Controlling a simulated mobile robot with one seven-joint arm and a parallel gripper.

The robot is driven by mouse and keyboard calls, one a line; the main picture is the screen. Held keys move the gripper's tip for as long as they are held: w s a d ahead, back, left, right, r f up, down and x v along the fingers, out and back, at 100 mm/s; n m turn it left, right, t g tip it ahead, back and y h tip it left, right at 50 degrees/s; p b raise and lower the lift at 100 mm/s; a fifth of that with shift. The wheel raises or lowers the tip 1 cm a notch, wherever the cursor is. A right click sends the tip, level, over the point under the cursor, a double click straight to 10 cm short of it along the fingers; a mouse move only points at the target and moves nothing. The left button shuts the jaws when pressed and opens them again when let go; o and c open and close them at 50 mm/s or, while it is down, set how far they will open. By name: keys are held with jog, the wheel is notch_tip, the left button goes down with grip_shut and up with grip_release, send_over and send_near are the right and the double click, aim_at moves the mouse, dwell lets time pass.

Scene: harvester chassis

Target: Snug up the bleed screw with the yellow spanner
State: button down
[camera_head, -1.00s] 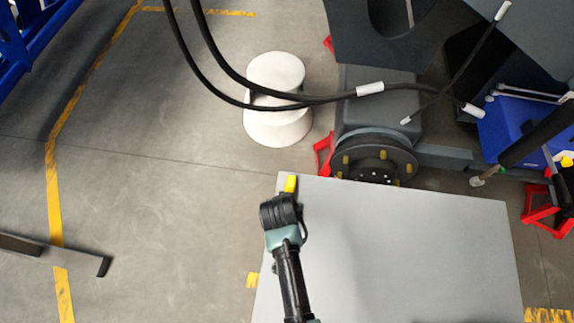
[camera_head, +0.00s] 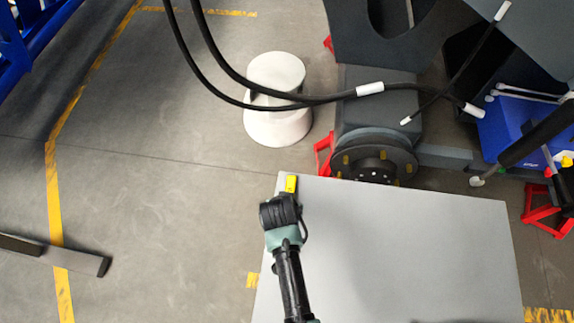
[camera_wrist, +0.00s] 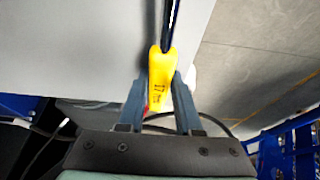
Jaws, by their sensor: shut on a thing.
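The yellow spanner (camera_head: 291,183) shows in the head view as a short yellow piece beyond my gripper (camera_head: 288,197), at the upper left corner of the grey panel. In the wrist view the spanner's yellow handle (camera_wrist: 160,72) is marked 17, and a dark shaft runs from it to the top edge. My gripper (camera_wrist: 160,90) is shut on this handle, with one finger on each side. The spanner's far end is out of the wrist view. I cannot make out the bleed screw in either view.
The flat grey panel (camera_head: 420,250) lies under and right of my arm. A wheel hub (camera_head: 373,160) with yellow studs stands just beyond it. Black hoses (camera_head: 235,85) hang above a white drum (camera_head: 277,125). Red stands (camera_head: 540,210) are at right. Floor at left is mostly open.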

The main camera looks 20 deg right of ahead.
jog(key=shift+r, duration=0.15)
notch_tip(320, 180, up, 10)
dwell(0.5)
jog(key=c, duration=1.2)
grip_release()
grip_shut()
